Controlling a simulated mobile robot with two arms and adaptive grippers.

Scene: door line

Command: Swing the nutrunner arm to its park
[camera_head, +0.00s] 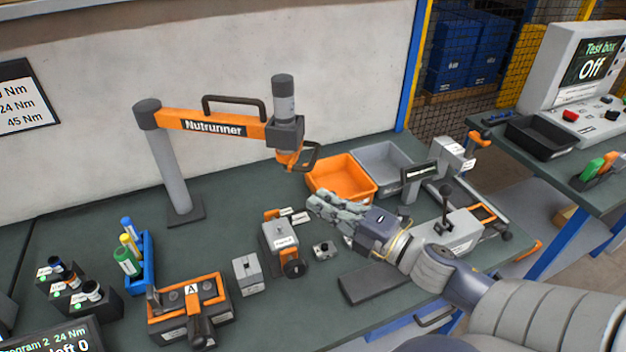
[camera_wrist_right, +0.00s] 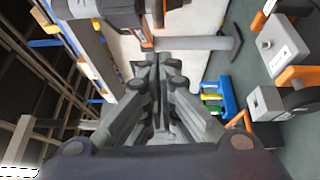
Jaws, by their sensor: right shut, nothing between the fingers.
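The orange nutrunner arm (camera_head: 214,123) is labelled "Nutrunner" and reaches right from the top of a grey post (camera_head: 172,165) at the back of the bench. A dark handle (camera_head: 234,101) is on top of it. The grey tool head (camera_head: 284,105) hangs at its right end with a dark loop grip. My right gripper (camera_head: 318,204) is shut and empty, in front of and below the tool head, clear of it. In the right wrist view its fingers (camera_wrist_right: 160,75) are together, and the post (camera_wrist_right: 205,43) lies sideways beyond them. My left gripper is not in view.
An orange bin (camera_head: 341,171) and a grey bin (camera_head: 381,160) stand behind my right gripper. Small fixtures, including a grey one (camera_head: 280,240), stand left of it. A blue holder (camera_head: 142,262) is farther left. The test box (camera_head: 578,75) reads "Off".

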